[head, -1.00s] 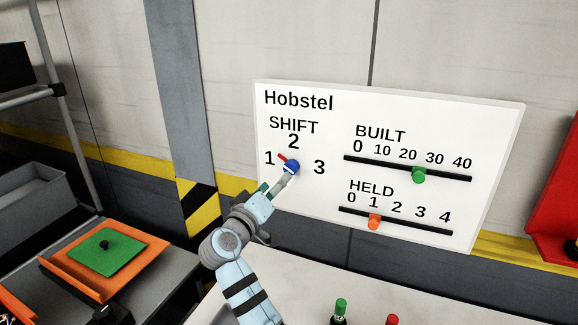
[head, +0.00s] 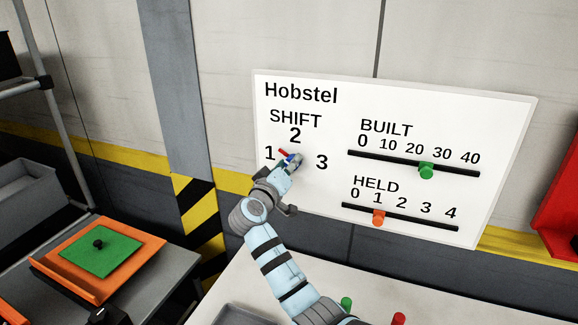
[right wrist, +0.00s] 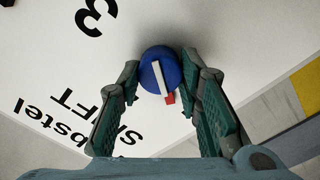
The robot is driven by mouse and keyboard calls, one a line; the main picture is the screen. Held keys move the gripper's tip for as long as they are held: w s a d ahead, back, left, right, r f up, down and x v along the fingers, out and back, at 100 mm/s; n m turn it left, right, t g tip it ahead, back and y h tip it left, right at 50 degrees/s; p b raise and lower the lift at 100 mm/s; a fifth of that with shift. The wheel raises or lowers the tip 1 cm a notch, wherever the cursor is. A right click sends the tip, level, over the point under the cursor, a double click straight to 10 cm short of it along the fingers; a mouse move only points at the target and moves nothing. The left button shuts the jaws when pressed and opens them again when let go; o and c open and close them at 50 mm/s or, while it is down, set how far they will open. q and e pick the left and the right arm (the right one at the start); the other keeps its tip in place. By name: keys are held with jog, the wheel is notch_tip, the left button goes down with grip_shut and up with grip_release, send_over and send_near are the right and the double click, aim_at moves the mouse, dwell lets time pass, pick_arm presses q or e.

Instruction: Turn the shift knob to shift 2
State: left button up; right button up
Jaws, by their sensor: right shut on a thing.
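The shift knob (head: 288,160) is blue with a white bar and a red pointer tip, on the white Hobstel board (head: 310,105). In the head view its red tip points up and left, toward the 1. My right gripper (head: 292,163) is at the knob and partly covers it. In the right wrist view the knob (right wrist: 153,82) sits between the two fingers of the right gripper (right wrist: 160,72), which is shut on it. My left gripper is not in view.
The BUILT slider (head: 426,171) is green and the HELD slider (head: 378,217) is orange, both right of the knob. Green and red caps (head: 398,319) show at the bottom edge. An orange tray (head: 60,278) with a green plate (head: 100,250) lies at left.

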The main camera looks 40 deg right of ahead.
jog(key=shift+s+d+r+m+b, duration=0.1)
jog(key=shift+m+b, duration=5.8)
jog(key=shift+b, duration=1.85)
jog(key=o, duration=1.1)
jog(key=shift+o, duration=0.2)
